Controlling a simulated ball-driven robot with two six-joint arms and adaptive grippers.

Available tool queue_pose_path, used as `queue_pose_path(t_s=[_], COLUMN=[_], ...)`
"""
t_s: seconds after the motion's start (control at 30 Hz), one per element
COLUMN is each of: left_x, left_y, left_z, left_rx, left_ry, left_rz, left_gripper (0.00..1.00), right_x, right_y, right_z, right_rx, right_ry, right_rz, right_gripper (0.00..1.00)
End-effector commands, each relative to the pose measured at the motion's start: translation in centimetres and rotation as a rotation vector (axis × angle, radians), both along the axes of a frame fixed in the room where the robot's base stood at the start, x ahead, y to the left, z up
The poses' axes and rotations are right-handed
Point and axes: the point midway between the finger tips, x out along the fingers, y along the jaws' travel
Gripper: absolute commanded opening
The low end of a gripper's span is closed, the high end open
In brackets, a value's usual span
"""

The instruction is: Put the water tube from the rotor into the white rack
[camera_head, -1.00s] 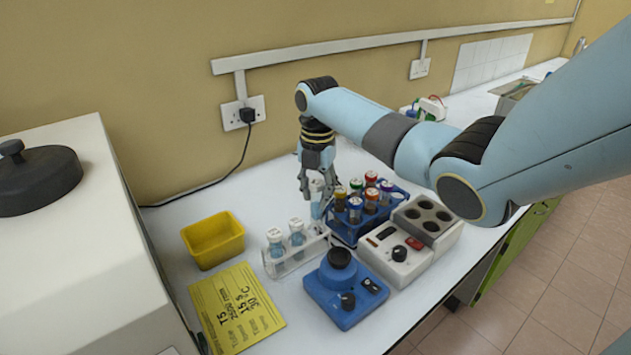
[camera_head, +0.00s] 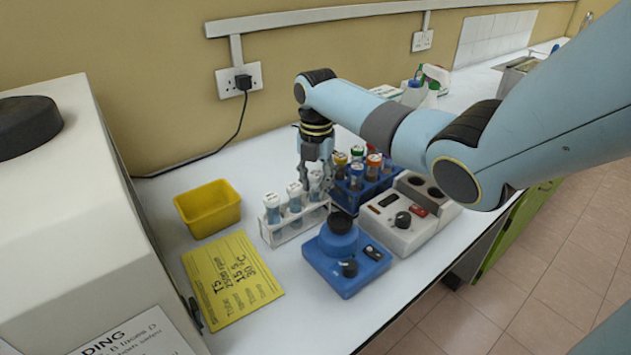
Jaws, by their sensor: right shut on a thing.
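The white rack (camera_head: 291,226) stands on the bench with three white-capped tubes of pale blue liquid in a row. Two of them, the left tube (camera_head: 271,208) and the middle tube (camera_head: 294,198), stand free. My right gripper (camera_head: 317,178) points down at the rack's right end, shut on the third tube (camera_head: 315,188), which is upright and appears to be at or in the end slot. The fingers partly hide this tube, and I cannot tell how deep it sits. No rotor is visible. My left gripper is out of view.
A blue rack (camera_head: 359,192) of colour-capped tubes stands close behind and right. A yellow bin (camera_head: 208,209), a yellow card (camera_head: 232,280) and a white machine (camera_head: 85,220) are left.

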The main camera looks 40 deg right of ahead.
Motion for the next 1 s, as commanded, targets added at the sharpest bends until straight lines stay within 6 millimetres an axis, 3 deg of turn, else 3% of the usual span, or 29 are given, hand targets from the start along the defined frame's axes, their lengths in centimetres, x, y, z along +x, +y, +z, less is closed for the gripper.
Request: queue_pose_path(t_s=[0.13,0.17,0.33,0.67,0.77,1.0], left_x=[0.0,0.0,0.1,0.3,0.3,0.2], left_y=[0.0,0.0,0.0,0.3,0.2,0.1], left_z=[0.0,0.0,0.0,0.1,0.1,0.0], left_rx=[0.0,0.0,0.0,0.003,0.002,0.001], left_ry=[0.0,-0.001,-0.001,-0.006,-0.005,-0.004], left_rz=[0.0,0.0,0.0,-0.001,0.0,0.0], left_gripper=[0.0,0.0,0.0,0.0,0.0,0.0], right_x=[0.0,0.0,0.0,0.0,0.1,0.0], right_y=[0.0,0.0,0.0,0.0,-0.1,-0.1], right_z=[0.0,0.0,0.0,0.3,1.5,6.8], right_rx=[0.0,0.0,0.0,0.0,-0.002,-0.002], right_ry=[0.0,0.0,0.0,-0.001,-0.003,-0.004], right_rz=[0.0,0.0,0.0,0.0,0.0,0.001], right_gripper=[0.03,0.31,0.53,0.54,0.54,0.54])
